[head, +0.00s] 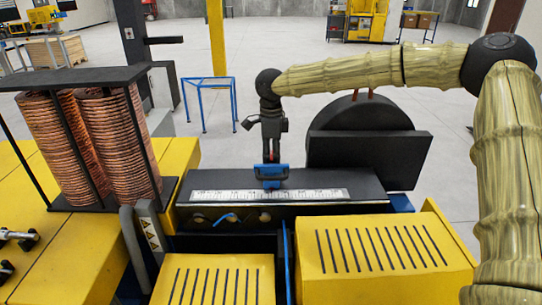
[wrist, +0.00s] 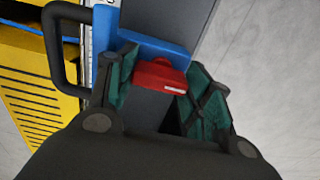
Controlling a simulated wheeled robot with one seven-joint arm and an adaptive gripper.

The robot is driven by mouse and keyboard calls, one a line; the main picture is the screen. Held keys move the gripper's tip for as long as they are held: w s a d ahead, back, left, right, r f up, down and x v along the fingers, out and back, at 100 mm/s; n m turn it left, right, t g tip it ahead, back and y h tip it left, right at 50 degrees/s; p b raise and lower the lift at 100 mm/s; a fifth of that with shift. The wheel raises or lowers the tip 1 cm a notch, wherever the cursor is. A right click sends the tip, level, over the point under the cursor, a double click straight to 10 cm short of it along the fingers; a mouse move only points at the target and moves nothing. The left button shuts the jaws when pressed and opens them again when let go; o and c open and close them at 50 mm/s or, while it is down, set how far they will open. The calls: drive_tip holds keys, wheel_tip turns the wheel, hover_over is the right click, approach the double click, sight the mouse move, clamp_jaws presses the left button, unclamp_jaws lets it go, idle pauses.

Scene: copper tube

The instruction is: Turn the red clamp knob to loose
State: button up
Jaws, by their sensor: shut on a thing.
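The red clamp knob (wrist: 160,75) sits between the two green-padded fingers of my gripper (wrist: 163,92) in the wrist view. The gripper is shut on it. A short pale mark shows on the knob's near face. The blue clamp block (wrist: 150,45) is just beyond the knob. In the head view the gripper (head: 271,155) points down from above onto the blue clamp (head: 271,172), which sits on the black bench beside a white ruler strip (head: 220,195). The fingers hide most of the knob there, leaving only a sliver of red.
A large black disc and plate (head: 370,148) stand close to the right of the gripper. Copper coils (head: 118,140) in a black rack stand at the left. Yellow slotted covers (head: 375,250) lie in front. A black loop handle (wrist: 50,50) is left of the fingers.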

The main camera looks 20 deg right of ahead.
sight(271, 154)
drive_tip(key=shift+r, duration=0.1)
idle(0.3)
drive_tip(key=o, duration=0.9)
drive_tip(key=shift+w, duration=0.1)
drive_tip(key=shift+o, duration=0.6)
drive_tip(key=shift+d+r, duration=0.1)
drive_tip(key=shift+r, duration=3.8)
